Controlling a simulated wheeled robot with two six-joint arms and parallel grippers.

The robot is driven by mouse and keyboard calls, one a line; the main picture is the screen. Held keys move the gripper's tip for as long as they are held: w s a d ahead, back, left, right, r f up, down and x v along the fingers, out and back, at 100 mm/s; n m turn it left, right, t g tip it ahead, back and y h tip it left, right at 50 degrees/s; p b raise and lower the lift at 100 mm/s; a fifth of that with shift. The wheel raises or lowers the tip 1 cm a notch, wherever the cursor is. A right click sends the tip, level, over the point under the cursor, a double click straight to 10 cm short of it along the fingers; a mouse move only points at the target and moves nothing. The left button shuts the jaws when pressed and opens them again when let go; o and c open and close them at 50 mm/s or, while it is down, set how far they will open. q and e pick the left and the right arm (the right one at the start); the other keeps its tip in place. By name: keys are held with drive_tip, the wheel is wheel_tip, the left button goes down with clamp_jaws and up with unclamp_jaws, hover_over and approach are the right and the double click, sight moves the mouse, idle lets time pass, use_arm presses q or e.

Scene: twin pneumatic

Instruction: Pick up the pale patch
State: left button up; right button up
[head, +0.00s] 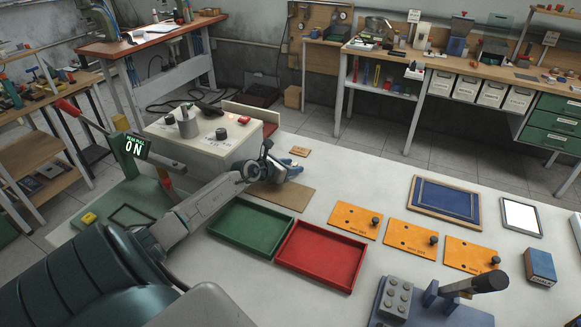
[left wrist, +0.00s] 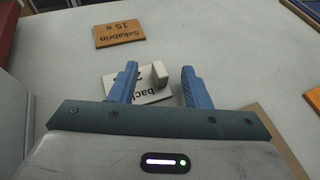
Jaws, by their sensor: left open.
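The blue fingers are apart, with a gap on both sides of the pale block. In the head view my left gripper (head: 297,168) is low over the table, beside the grey box, and hides the block and card. My right gripper is not in view.
A wooden label (left wrist: 120,33) reading "Sekabrin 15 s" lies beyond the fingers. A grey control box (head: 205,140) stands left of the gripper. Green (head: 252,226) and red (head: 322,255) trays lie in front. Orange plates (head: 355,220) lie to the right. Table behind the gripper is mostly clear.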

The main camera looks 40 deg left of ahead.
use_arm(q)
clamp_jaws()
